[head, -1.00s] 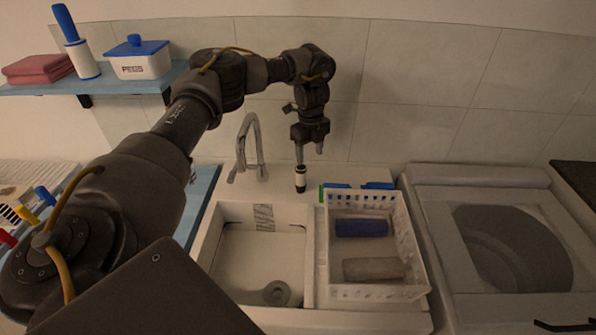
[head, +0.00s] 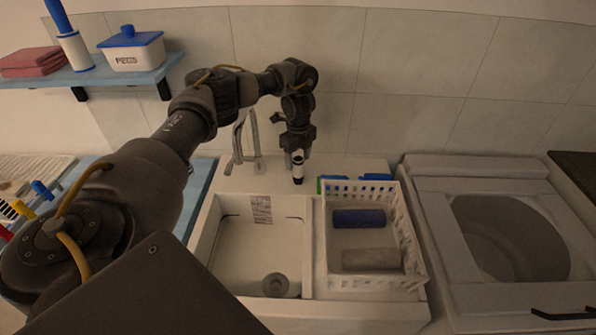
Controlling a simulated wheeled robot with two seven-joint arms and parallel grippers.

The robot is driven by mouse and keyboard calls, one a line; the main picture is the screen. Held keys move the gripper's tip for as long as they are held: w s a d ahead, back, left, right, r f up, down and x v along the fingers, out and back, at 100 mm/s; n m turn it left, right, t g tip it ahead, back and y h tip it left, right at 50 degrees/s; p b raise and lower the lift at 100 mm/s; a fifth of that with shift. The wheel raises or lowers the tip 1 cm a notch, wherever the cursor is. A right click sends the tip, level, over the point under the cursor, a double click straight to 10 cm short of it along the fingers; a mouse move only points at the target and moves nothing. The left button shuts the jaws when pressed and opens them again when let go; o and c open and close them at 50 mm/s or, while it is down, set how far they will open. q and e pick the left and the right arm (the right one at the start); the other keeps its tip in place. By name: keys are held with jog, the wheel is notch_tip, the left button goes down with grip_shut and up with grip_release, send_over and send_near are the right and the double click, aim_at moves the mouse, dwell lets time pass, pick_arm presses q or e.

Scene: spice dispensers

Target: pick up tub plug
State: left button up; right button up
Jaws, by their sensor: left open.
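A small upright piece with a white body and black ends, which I take for the tub plug (head: 298,169), stands on the counter behind the sink. My left gripper (head: 296,154) points straight down at it from above. The fingers are open and are at the plug's upper part, one seemingly on each side. I cannot tell whether they touch it. The gripper hides the top of the plug. My right gripper is not in view.
The faucet (head: 240,140) rises close to the left of my gripper. The sink (head: 225,262) lies in front, with a grey drain piece (head: 275,285) in it. A white basket (head: 412,245) holding a blue and a grey roll stands to the right. The tiled wall (head: 400,125) is behind.

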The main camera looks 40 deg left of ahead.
aim_at(298, 167)
pick_arm(q)
jog(key=shift+f+p, duration=0.6)
jog(key=shift+f, duration=1.4)
jog(key=shift+s, duration=0.1)
jog(key=c, duration=1.1)
